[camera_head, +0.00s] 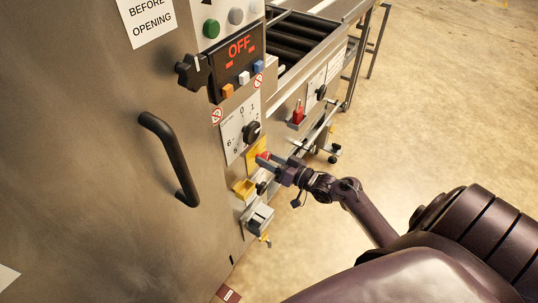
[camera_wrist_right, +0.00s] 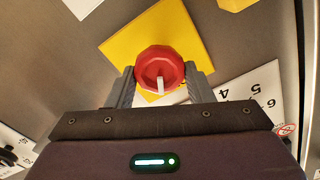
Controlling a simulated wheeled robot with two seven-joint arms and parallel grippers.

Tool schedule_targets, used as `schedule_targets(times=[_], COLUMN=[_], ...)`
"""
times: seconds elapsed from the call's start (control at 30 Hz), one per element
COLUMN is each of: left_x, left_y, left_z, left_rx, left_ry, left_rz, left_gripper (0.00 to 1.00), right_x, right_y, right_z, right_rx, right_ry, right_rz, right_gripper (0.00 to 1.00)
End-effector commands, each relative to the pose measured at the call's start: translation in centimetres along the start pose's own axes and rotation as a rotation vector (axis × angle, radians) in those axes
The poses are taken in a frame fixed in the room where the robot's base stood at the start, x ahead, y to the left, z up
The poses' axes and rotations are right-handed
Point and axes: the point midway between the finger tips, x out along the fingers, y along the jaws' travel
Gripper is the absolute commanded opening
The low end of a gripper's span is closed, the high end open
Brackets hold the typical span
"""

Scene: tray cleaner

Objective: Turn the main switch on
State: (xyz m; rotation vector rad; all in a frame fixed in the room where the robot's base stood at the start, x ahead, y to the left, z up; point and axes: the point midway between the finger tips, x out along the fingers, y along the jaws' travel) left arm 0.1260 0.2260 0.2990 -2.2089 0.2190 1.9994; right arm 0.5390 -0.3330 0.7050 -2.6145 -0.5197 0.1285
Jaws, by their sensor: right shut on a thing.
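The main switch is a red round knob (camera_wrist_right: 160,66) on a yellow plate (camera_wrist_right: 188,32) fixed to the machine's steel panel. In the right wrist view its white mark points towards my gripper. My right gripper (camera_wrist_right: 160,85) is shut on the red knob, with one finger on each side of it. In the head view my right gripper (camera_head: 270,160) reaches the yellow plate from the right and hides part of the knob. The display (camera_head: 239,47) above reads OFF in red. My left gripper is not in view.
A numbered dial (camera_head: 251,132) sits just above the switch, with buttons and a black knob (camera_head: 192,71) higher up. A black door handle (camera_head: 172,160) stands out at left. A roller conveyor (camera_head: 295,35) runs behind. The floor at right is open.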

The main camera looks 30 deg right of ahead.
Motion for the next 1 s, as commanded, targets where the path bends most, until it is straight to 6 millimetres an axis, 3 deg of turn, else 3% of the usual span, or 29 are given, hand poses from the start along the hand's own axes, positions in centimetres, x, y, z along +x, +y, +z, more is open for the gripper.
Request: schedule_targets(times=[0.1,1.0], left_x=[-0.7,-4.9], left_y=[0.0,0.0], left_z=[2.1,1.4], left_rx=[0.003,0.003], left_ry=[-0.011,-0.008], left_rz=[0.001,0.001], left_gripper=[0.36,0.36], right_x=[0.0,0.0], right_y=[-0.1,0.4], right_z=[-0.3,0.1], right_rx=[0.114,0.922], right_ry=[0.000,0.001], right_rz=[0.001,0.000], right_gripper=[0.24,0.24])
